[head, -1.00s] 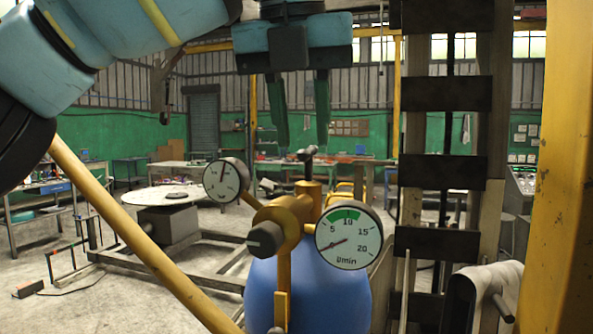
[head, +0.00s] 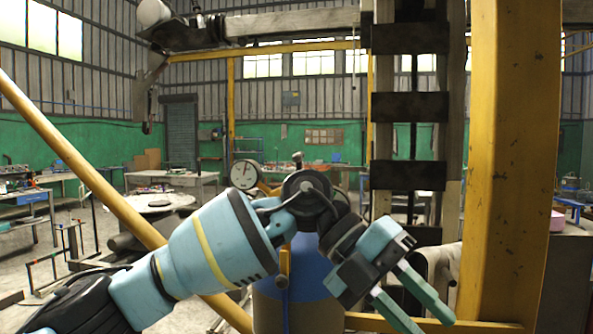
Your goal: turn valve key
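The blue gas cylinder (head: 313,262) stands in the centre, partly behind my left arm. A small grey piece, probably the valve key (head: 297,158), shows at the top of its valve, just above my wrist. The left dial gauge (head: 245,174) is visible. The right gauge and most of the brass regulator are hidden by my arm. My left gripper (head: 434,322) is to the lower right of the cylinder, its two green fingers apart with nothing between them, pointing down and right. It is well away from the key. My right gripper is not in view.
A yellow post (head: 515,160) and a dark slatted column (head: 410,108) stand right of the cylinder. A sloping yellow bar (head: 85,170) crosses the left. A round white table (head: 150,202) and workbenches are behind. The space above the valve is clear.

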